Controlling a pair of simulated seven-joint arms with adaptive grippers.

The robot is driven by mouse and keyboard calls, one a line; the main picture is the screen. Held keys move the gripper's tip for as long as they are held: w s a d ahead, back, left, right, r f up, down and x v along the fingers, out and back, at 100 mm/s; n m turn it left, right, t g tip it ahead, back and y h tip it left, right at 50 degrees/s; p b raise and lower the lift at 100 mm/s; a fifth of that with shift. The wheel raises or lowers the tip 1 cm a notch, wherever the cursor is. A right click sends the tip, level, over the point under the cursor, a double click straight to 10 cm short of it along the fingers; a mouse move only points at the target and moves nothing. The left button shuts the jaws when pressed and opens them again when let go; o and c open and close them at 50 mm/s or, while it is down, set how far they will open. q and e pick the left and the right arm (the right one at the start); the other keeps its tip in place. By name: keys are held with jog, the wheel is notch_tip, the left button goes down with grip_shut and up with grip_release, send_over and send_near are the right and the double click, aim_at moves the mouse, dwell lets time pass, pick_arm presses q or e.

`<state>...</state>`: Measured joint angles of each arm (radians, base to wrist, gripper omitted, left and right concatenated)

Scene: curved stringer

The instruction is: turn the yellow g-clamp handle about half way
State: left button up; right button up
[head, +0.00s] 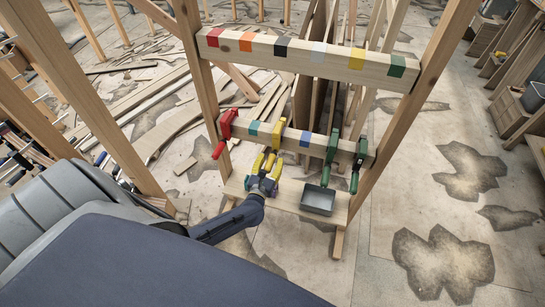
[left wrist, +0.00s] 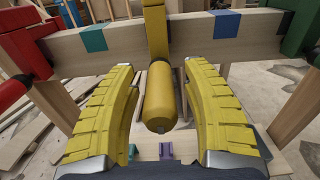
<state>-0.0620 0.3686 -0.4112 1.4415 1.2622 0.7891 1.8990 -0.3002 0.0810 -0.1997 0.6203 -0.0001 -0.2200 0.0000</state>
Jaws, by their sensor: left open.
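The yellow g-clamp (head: 278,132) is fixed on the lower wooden beam, between a teal band and a blue band. In the left wrist view its yellow handle (left wrist: 159,98) is a thick cylinder that points towards the camera, below the clamp's frame (left wrist: 155,30). My left gripper (head: 265,162) is just in front of the yellow clamp. Its two yellow ribbed fingers are open, one on each side of the handle, with a visible gap on both sides. My right gripper is not in view.
On the same beam are a red clamp (head: 226,124) to the left and two green clamps (head: 331,148) to the right. A grey metal bin (head: 319,198) stands on the low board. An upper beam (head: 300,51) with coloured bands crosses above. Wooden posts flank the clamps.

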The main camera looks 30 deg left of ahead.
pick_arm(q)
jog(key=shift+x, duration=1.2)
grip_shut()
